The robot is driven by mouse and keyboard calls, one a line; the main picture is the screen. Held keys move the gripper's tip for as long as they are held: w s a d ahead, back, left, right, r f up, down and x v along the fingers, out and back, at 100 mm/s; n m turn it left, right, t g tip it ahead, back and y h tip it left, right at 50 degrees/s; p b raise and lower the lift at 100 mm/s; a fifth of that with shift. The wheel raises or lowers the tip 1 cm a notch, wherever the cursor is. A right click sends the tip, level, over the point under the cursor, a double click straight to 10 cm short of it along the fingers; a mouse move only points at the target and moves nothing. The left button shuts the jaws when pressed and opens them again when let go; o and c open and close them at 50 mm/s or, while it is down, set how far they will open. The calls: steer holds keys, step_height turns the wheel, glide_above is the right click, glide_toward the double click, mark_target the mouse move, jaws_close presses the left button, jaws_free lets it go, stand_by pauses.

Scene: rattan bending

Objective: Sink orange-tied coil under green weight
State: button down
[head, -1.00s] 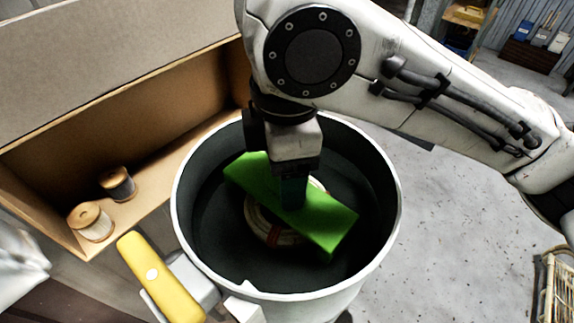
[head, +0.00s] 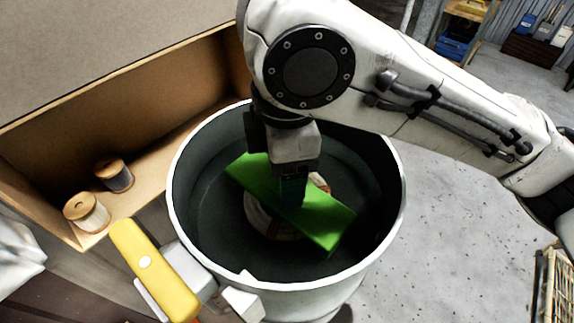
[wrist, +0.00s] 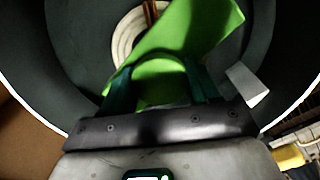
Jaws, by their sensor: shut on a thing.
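The green weight (head: 325,222) is a flat bright-green bar lying at a slant inside the tall white-rimmed pot (head: 185,240). My gripper (head: 292,190) reaches down into the pot and is shut on the middle of the weight. The pale round coil (head: 262,220) is under the weight, and the weight hides its middle. In the wrist view the coil (wrist: 124,45) shows an orange-brown tie (wrist: 151,12), and the weight (wrist: 205,30) crosses over it between my fingers. I cannot tell whether the weight touches the coil.
A yellow handle-like part (head: 155,270) sits by the pot's front left. Two thread spools, one pale (head: 87,212) and one dark (head: 115,175), stand in a wooden box (head: 160,145) at left. Grey floor (head: 450,220) is open at right. A rattan piece (head: 555,285) is at the right edge.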

steer(key=shift+f, duration=0.25)
steer(key=shift+f+b, duration=1.05)
steer(key=shift+f, duration=0.5)
steer(key=shift+c, duration=0.9)
jaws_free()
step_height(320, 180, up, 11)
steer(key=shift+f+p, duration=0.1)
steer(key=shift+p, duration=0.2)
steer(key=shift+w+d, duration=0.1)
